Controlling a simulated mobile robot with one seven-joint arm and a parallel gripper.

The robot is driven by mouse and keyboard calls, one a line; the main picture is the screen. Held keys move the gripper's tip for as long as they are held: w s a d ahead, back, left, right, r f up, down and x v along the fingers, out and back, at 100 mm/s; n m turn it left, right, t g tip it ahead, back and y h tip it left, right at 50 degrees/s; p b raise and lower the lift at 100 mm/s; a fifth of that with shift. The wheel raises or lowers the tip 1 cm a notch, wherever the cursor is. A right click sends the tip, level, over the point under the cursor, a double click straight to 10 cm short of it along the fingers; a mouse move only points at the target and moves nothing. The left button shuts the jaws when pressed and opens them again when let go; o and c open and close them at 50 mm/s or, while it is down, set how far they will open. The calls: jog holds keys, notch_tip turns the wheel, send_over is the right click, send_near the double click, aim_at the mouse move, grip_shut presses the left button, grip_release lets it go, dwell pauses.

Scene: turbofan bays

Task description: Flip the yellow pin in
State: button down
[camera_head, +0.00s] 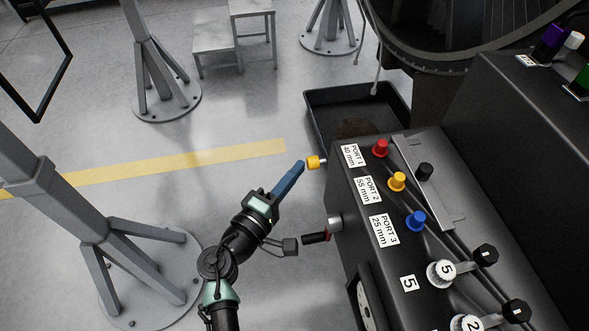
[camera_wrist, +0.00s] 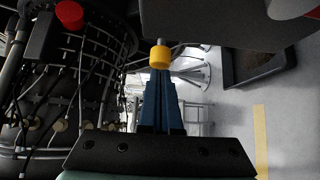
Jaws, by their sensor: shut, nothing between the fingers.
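The yellow pin (camera_head: 314,162) sticks out from the left side of the black console, near the PORT 1 label. In the wrist view the yellow pin (camera_wrist: 161,57) shows as a yellow knob on a short metal stem, just beyond the fingertips. My gripper (camera_head: 300,167) has blue fingers, shut and empty, with their tips close to the pin's left side. In the wrist view my gripper (camera_wrist: 160,75) points straight at the pin. I cannot tell whether the tips touch it.
The console (camera_head: 500,200) carries red (camera_head: 380,148), yellow (camera_head: 397,181) and blue (camera_head: 416,220) knobs on top. A black tray (camera_head: 345,112) lies behind.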

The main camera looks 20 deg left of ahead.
jog(key=shift+w+d+b, duration=0.5)
jog(key=shift+w+d, duration=0.15)
jog(key=shift+d, duration=0.3)
